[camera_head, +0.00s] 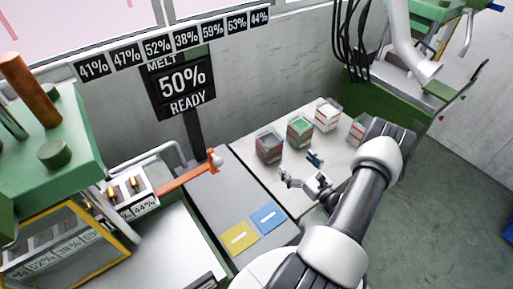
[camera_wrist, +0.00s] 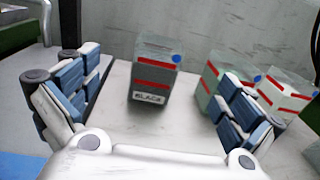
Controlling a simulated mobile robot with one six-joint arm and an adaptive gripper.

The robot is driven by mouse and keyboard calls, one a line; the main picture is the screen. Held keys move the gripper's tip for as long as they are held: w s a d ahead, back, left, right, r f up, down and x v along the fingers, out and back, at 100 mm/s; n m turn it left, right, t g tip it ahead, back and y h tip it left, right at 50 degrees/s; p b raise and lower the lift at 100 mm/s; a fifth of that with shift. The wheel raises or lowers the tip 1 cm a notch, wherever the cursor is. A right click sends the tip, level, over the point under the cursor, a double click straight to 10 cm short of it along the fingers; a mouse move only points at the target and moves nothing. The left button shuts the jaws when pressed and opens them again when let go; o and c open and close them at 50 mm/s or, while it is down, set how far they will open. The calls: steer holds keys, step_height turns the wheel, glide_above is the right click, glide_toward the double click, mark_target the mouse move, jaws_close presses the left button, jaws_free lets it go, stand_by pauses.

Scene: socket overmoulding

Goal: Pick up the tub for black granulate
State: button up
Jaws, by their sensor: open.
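The tub for black granulate (camera_head: 268,147) stands upright on the light table, leftmost of the tubs, with dark contents and red stripes. In the wrist view the same tub (camera_wrist: 155,76) shows its label "BLACK" and a blue dot, and stands ahead between my fingers but apart from them. My gripper (camera_head: 302,172) is open and empty, in front of the tubs; its two blue padded fingers (camera_wrist: 158,100) are spread wide in the wrist view.
A green tub (camera_head: 299,131) stands right of the black one, partly behind my right finger in the wrist view. A white tub (camera_head: 327,115) and another red-striped tub (camera_head: 357,129) stand farther right. A wall is behind. Yellow (camera_head: 239,237) and blue (camera_head: 268,217) cards lie on the grey surface.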

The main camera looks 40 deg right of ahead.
steer(key=b, duration=0.4)
glide_above(270, 135)
steer(key=s+a, duration=0.4)
steer(key=shift+w+f, duration=0.2)
steer(key=shift+f, duration=0.1)
steer(key=shift+c, duration=0.4)
steer(key=c, duration=2)
